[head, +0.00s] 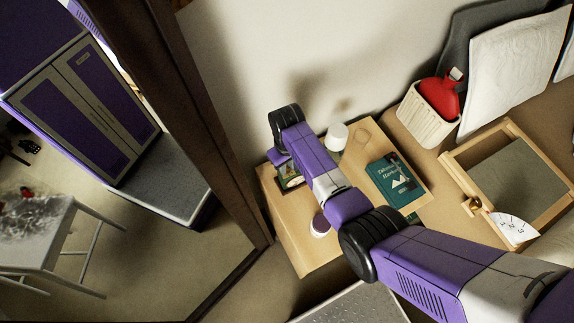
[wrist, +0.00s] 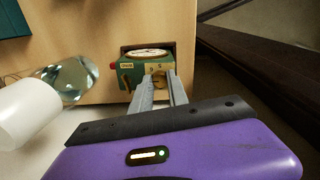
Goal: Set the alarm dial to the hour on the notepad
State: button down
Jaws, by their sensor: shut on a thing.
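A green alarm clock (wrist: 131,76) with a pale round face (wrist: 147,53) stands in a wooden recess in the wrist view. Small yellow labels mark its front. My gripper (wrist: 160,84) has its fingers at the clock's front right, closed around a small brass-coloured dial (wrist: 159,80); the fingers partly hide it. The dial's setting is too small to read. In the head view the clock (head: 291,182) shows partly behind my arm, at the left of the wooden bedside table (head: 301,240). I cannot make out a notepad or a written hour in either view.
A teal book (head: 397,181) lies on the table. A white-and-glass lamp (head: 337,135) stands near the wall, and close by at left in the wrist view (wrist: 28,115).

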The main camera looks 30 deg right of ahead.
jog(key=c, duration=1.3)
grip_release()
jog(key=shift+r, duration=3.95)
